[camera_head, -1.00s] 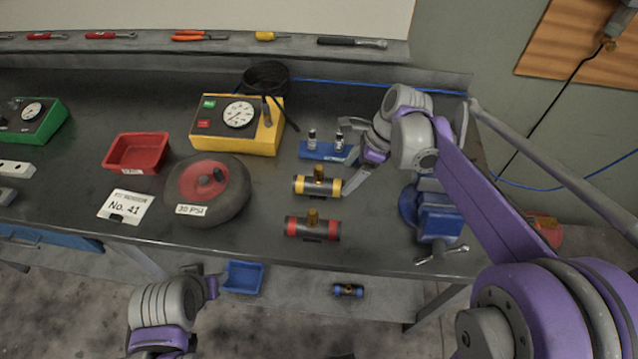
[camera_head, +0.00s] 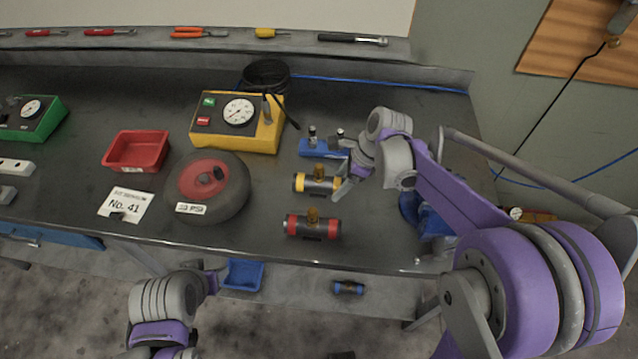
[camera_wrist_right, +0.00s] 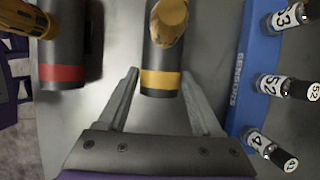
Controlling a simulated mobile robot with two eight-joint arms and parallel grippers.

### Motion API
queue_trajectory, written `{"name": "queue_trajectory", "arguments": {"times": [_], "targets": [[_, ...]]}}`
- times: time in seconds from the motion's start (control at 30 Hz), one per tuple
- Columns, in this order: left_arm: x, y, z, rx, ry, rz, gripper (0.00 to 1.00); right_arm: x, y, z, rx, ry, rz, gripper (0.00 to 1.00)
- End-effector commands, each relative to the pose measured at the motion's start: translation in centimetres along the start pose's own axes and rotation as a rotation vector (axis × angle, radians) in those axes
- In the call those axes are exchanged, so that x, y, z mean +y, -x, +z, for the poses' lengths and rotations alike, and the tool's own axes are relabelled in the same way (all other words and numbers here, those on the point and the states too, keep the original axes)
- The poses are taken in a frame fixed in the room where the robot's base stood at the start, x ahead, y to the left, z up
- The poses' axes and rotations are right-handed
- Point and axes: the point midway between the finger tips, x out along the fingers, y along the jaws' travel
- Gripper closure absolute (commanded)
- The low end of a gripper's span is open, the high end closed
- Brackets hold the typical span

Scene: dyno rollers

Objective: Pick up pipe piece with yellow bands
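The pipe piece with yellow bands (camera_head: 316,184) lies on the dark workbench, a black tube with a brass fitting on top. My right gripper (camera_head: 343,183) is at its right end. In the right wrist view the gripper (camera_wrist_right: 160,85) is open, with one finger on each side of the banded end of the pipe piece (camera_wrist_right: 160,65); both fingers look clear of it. My left gripper (camera_head: 212,278) is low in front of the bench, partly hidden by its own wrist, and its opening is not clear.
A pipe piece with red bands (camera_head: 312,227) lies just in front, and a blue sensor holder (camera_head: 318,149) with small bottles just behind. A blue vise (camera_head: 436,222) stands to the right, partly behind my arm. A blue-banded piece (camera_head: 348,287) is lower down.

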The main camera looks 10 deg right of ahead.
Motion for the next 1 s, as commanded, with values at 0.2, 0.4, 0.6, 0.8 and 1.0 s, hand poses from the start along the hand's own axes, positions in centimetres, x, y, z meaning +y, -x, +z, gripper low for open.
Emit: {"name": "queue_trajectory", "arguments": {"times": [0.2,0.4,0.6,0.8,1.0], "targets": [[0.0,0.0,0.0,0.0,0.0,0.0,0.5,0.0,0.0,0.0,0.0,0.0,0.0,0.75],[0.0,0.0,0.0,0.0,0.0,0.0,0.5,0.0,0.0,0.0,0.0,0.0,0.0,1.0],[0.0,0.0,0.0,0.0,0.0,0.0,0.5,0.0,0.1,0.0,-0.001,0.0,0.0,1.0],[0.0,0.0,0.0,0.0,0.0,0.0,0.5,0.0,0.1,0.1,-0.001,0.0,0.0,1.0],[0.0,0.1,-0.1,0.001,0.0,0.0,0.5,0.0,1.4,0.6,-0.001,0.0,0.0,1.0]]}}
